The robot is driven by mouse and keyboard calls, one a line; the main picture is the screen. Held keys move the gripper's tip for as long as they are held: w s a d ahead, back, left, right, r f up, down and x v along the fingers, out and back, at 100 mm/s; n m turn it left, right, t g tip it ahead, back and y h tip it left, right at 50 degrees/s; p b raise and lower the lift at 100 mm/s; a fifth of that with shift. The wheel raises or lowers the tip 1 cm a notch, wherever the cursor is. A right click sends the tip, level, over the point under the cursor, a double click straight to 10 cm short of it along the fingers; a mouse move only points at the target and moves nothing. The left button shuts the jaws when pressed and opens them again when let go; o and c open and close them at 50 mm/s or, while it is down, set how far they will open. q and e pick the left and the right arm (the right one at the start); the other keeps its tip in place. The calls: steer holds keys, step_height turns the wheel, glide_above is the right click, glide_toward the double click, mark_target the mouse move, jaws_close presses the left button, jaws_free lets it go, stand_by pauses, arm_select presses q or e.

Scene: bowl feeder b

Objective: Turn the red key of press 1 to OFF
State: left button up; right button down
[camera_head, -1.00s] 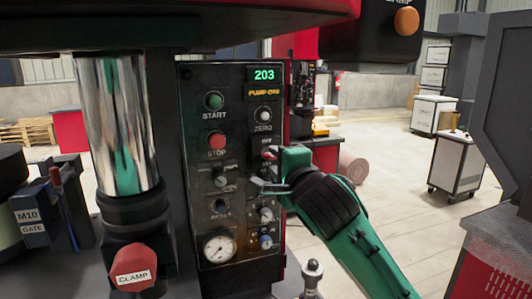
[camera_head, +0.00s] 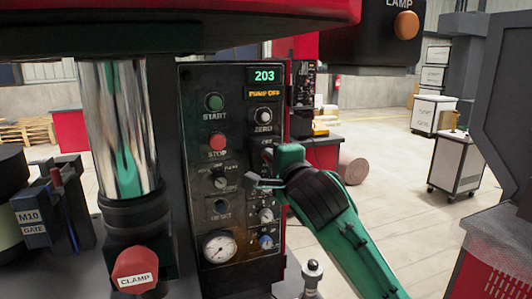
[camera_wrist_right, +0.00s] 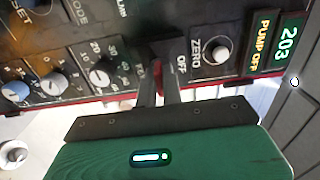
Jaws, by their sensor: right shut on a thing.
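The press panel (camera_head: 202,150) stands upright in the middle of the head view, with a 203 display and a PUMP OFF line. My right gripper (camera_head: 262,168) is at its right edge, below the ZERO knob (camera_head: 263,115). In the right wrist view my right gripper (camera_wrist_right: 163,62) has its two dark fingers close together against the panel beside the word OFF, shut on the red key. My left gripper is not in view.
A green START button (camera_head: 214,102), a red STOP button (camera_head: 217,142), small knobs (camera_head: 266,215) and a gauge (camera_head: 219,248) crowd the panel around the gripper. A chrome column (camera_head: 118,125) and a red CLAMP button (camera_head: 135,268) stand left. Open floor lies behind, right.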

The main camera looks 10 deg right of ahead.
steer(key=shift+n+p, duration=0.4)
steer(key=n+p, duration=0.1)
steer(key=n, duration=0.2)
steer(key=shift+p, duration=0.35)
steer(key=shift+n, duration=0.6)
steer(key=shift+p, duration=0.3)
